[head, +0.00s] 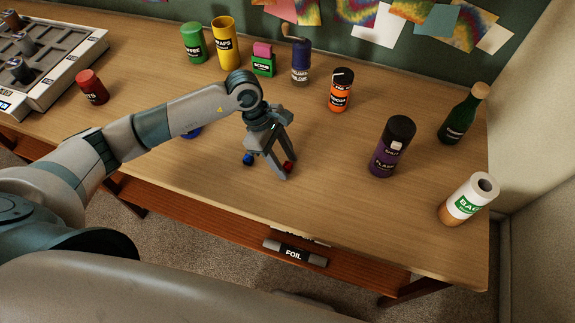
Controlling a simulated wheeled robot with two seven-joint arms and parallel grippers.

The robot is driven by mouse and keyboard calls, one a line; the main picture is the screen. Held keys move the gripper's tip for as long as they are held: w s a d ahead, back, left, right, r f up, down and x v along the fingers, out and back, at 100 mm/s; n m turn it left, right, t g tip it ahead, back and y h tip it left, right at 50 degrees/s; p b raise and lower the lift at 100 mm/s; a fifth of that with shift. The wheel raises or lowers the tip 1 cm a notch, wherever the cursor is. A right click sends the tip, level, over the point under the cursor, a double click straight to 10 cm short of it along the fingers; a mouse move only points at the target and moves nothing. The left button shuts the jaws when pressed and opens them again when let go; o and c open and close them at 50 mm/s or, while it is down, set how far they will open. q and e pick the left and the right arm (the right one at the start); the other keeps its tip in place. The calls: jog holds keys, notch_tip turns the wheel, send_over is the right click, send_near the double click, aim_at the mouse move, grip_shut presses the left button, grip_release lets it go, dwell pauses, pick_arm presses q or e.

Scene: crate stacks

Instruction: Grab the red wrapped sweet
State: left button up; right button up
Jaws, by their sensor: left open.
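The red wrapped sweet (289,166) is small and lies on the wooden table near its front edge. My left gripper (266,166) points down at the table with its two fingers spread. The red sweet shows at the outer right side of the right finger, which partly covers it. I cannot tell whether they touch. Nothing shows held between the fingers. A small blue wrapped piece (248,159) lies by the left finger. My right gripper is not in view.
Behind stand a green can (193,42), a yellow can (226,44), a blue bottle (299,60) and an orange jar (341,90). A purple flask (392,147) stands right. A red can (92,87) stands left. The table between gripper and flask is clear.

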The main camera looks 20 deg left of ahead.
aim_at(285, 164)
pick_arm(q)
grip_shut()
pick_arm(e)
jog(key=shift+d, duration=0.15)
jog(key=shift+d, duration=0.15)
pick_arm(q)
jog(key=shift+r+b, duration=0.35)
jog(key=shift+r, duration=0.15)
jog(key=shift+r+b, duration=0.45)
jog(key=shift+r, duration=0.95)
jog(key=s+d+r+b, duration=0.3)
jog(key=s+d+r, duration=0.3)
jog(key=s, duration=0.3)
jog(key=shift+s+d+r+b, duration=0.3)
jog(key=shift+r+b, duration=0.05)
jog(key=shift+r, duration=0.25)
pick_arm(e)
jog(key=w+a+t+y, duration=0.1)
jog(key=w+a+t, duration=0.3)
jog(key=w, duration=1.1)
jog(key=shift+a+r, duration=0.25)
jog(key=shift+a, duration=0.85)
